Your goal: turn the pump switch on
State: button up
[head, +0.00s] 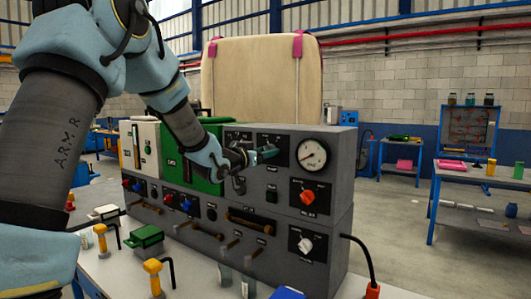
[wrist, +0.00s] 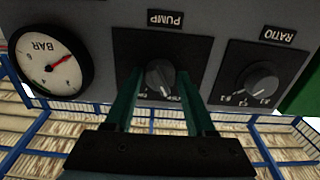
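The pump switch (wrist: 160,78) is a dark grey rotary knob on a black square plate, under a PUMP label that appears upside down in the wrist view. In the head view its plate (head: 273,142) shows on the upper panel, left of the gauge, with the knob hidden behind my gripper. My gripper (head: 268,154) is at the panel front there. In the wrist view, its two green fingers (wrist: 160,88) are apart, one on each side of the knob. No finger clearly touches the knob; their exact depth is hard to tell.
A BAR gauge (wrist: 52,63) and a RATIO knob (wrist: 258,78) flank the pump switch. An orange knob (head: 307,197) and a white knob (head: 305,244) sit lower on the panel.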

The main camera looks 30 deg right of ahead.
grip_shut()
jog(key=shift+f+b, duration=0.15)
jog(key=shift+b, duration=0.45)
jog(key=shift+m+b, duration=6)
jog(key=shift+b, duration=1.8)
